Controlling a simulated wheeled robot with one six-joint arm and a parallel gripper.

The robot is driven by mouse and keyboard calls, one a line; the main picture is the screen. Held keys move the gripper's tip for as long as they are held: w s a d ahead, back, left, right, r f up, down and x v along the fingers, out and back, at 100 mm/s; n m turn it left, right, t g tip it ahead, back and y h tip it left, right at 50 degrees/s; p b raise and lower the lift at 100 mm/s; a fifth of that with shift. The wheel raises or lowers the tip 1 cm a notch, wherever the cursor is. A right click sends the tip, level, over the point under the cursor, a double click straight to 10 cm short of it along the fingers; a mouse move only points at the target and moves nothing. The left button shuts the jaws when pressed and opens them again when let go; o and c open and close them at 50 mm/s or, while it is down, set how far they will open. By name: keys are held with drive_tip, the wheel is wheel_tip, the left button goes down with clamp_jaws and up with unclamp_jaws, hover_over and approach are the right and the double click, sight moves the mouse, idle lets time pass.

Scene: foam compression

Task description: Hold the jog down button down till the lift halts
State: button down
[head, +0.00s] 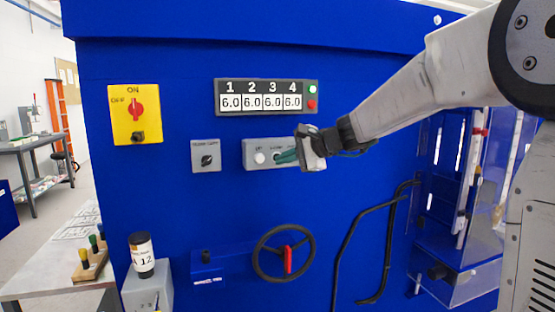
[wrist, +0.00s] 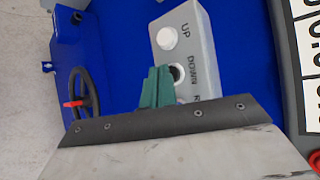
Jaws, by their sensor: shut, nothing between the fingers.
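The grey jog button box (head: 251,146) is on the blue machine front, and it also shows in the wrist view (wrist: 205,50). Its white UP button (wrist: 167,38) is clear of the fingers. The dark DOWN button (wrist: 178,73) sits beside the DOWN label, partly hidden by my fingers. My gripper (head: 280,157) is shut with nothing between its green fingers. In the wrist view the fingertips (wrist: 158,70) are right at the DOWN button. I cannot tell whether they touch or press it. The lift itself is not clearly identifiable.
A display (head: 262,101) reads 6.0 in every column, with a green lamp (head: 313,88) and a red lamp (head: 311,104). A yellow ON/OFF switch (head: 135,114), a grey selector box (head: 206,156) and a black handwheel (head: 284,254) are on the same panel.

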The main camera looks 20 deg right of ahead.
drive_tip(key=shift+s, duration=0.55)
drive_tip(key=s, duration=0.5)
drive_tip(key=shift+a, duration=0.1)
idle(0.4)
